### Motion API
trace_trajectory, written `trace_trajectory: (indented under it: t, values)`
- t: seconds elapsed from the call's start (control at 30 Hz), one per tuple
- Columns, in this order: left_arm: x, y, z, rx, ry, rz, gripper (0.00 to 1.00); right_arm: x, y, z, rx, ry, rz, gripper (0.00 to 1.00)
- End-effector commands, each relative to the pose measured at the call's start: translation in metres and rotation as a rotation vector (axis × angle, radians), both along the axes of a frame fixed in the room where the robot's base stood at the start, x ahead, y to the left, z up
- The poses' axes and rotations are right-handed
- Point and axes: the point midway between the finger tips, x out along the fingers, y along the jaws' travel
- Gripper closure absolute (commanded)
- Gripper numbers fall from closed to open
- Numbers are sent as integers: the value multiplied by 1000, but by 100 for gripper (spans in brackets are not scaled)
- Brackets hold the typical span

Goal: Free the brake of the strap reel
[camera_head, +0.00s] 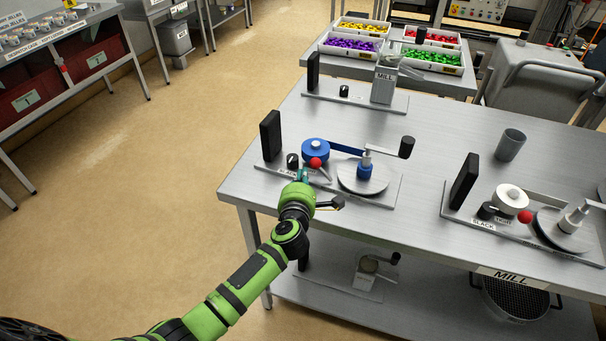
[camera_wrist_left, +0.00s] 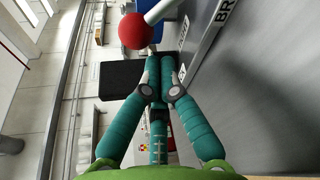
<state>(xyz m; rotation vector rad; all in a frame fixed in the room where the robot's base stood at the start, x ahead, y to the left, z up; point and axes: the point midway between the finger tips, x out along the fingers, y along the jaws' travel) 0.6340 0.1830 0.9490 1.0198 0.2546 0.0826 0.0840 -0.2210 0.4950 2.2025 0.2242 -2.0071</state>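The blue strap reel (camera_head: 315,147) sits on a grey base plate on the steel table, with a blue strap running right to a crank unit (camera_head: 364,172). A red ball knob (camera_head: 316,162) on a pale lever stands at the front of this reel. The knob shows large in the left wrist view (camera_wrist_left: 136,31), just beyond and left of the fingertips. My left gripper (camera_head: 303,174) is close in front of the knob, apart from it as far as I can tell. Its teal fingers (camera_wrist_left: 160,62) are together with nothing visible between them. My right gripper is out of view.
A black upright block (camera_head: 270,136) and a small black knob (camera_head: 293,160) stand left of the reel. A second unit with a white reel (camera_head: 511,198) is at right, near a grey cup (camera_head: 509,145). Bare table lies between the units.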

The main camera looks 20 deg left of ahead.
Motion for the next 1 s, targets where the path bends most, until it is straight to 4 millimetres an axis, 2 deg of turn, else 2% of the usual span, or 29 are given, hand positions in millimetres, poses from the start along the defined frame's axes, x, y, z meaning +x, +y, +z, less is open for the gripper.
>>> trace_trajectory:
  t: [0.43,1.0]
  values:
    - [1,-1,1,7,-1,0,100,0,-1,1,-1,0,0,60]
    - [0,-5,7,103,-9,0,100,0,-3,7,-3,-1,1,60]
